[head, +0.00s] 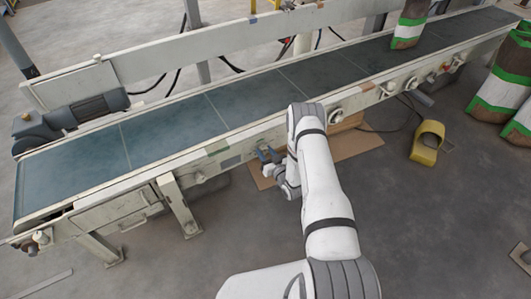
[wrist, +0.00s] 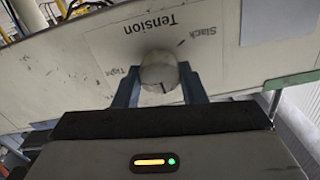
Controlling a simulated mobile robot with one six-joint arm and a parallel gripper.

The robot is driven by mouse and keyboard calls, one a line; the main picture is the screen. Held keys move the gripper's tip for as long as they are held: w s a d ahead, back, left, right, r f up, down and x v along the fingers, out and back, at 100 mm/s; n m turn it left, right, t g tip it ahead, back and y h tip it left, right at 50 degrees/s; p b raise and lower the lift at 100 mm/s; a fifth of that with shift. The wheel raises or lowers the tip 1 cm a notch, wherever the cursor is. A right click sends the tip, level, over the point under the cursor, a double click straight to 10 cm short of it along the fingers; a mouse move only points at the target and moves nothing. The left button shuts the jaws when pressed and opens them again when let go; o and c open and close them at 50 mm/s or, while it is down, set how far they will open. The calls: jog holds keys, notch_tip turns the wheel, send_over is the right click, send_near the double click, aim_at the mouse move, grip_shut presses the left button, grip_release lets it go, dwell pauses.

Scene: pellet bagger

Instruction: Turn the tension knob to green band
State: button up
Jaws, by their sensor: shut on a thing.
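The tension knob (wrist: 158,70) is a pale, scuffed round knob on a cream panel (wrist: 105,50) marked "Tension", with "Slack" to its right and "Tight" to its left. A short dark line shows low on the knob's face. My gripper (wrist: 160,85) is shut on the knob, one blue finger on each side. In the head view my gripper (head: 267,154) is at the conveyor's front rail, and I cannot make out the knob there. No green band is clear around the knob.
The conveyor (head: 170,130) runs along behind my arm. A green-and-brown bag (head: 409,25) stands on its belt, and several more stand at the right. A yellow foot pedal (head: 427,142) and flat cardboard (head: 357,145) lie on the floor. The front floor is mostly open.

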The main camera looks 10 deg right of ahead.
jog(key=shift+m+b, duration=0.3)
jog(key=shift+m, duration=0.1)
jog(key=shift+c, duration=0.3)
jog(key=o, duration=1)
jog(key=p+v, duration=0.1)
jog(key=v, duration=0.7)
jog(key=shift+p, duration=0.3)
jog(key=shift+w, duration=0.1)
